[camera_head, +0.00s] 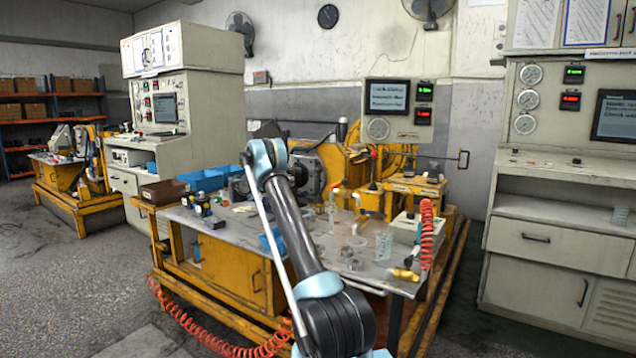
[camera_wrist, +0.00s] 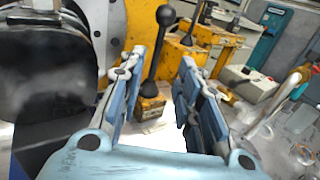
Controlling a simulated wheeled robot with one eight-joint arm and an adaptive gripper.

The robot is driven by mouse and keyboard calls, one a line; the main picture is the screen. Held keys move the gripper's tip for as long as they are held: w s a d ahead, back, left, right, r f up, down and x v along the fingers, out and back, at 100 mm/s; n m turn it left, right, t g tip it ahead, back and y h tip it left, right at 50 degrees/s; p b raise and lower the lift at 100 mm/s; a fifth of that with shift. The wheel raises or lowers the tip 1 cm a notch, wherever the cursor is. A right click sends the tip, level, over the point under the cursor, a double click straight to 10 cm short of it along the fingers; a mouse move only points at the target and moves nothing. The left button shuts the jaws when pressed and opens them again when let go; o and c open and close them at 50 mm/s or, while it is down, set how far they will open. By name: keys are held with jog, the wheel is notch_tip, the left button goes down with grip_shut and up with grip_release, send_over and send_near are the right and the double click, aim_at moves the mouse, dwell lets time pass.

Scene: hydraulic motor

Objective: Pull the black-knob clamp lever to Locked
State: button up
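The clamp lever (camera_wrist: 153,60) shows in the wrist view as a dark upright rod with a round black knob (camera_wrist: 166,15) on top. Its foot sits in a small yellow block (camera_wrist: 149,105). My gripper (camera_wrist: 162,58) is open, with one blue-grey finger on each side of the lever in the picture. The knob appears above the fingertips. I see no clear contact between fingers and rod, and the depth between them is hard to judge. In the head view my own arm hides the gripper, and I cannot single out this lever there.
A large dark round motor part (camera_wrist: 45,75) fills the left of the wrist view, close to the left finger. Other yellow blocks with levers (camera_wrist: 186,52) stand behind. A grey box (camera_wrist: 246,82) lies right. The workbench (camera_head: 215,222) carries blue bins (camera_head: 203,180) and glassware.

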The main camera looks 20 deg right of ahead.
aim_at(319, 178)
jog(key=d, duration=0.5)
jog(key=w+d, duration=0.1)
jog(key=d, duration=0.5)
jog(key=w+d, duration=0.1)
jog(key=d, duration=0.5)
jog(key=shift+w+d, duration=0.1)
grip_shut()
